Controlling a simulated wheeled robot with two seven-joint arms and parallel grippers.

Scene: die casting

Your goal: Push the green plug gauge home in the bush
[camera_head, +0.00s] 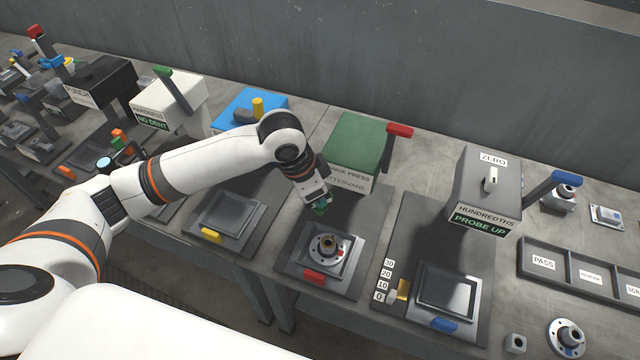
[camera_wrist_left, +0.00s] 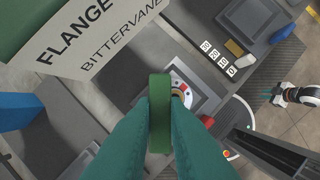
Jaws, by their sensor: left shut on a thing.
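My left gripper (camera_head: 319,205) is shut on the green plug gauge (camera_head: 321,211). In the left wrist view the gauge (camera_wrist_left: 160,112) is an upright green bar between the teal fingertips (camera_wrist_left: 159,125). A round metal flange (camera_head: 314,249) with a brass-coloured bush (camera_head: 328,246) in its middle sits on the press plate. In the head view the gauge is above and behind the flange, apart from the bush. In the left wrist view the gauge partly covers the flange (camera_wrist_left: 186,88). What looks like my right gripper (camera_wrist_left: 276,97) is small at the right of that view.
The green-topped flange press (camera_head: 357,143) with a red lever (camera_head: 399,130) stands just behind the gripper. A red block (camera_head: 314,278) is at the plate's front. The HUNDREDTHS gauge stand (camera_head: 486,190) is to the right, beside a sorting tray (camera_head: 553,247).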

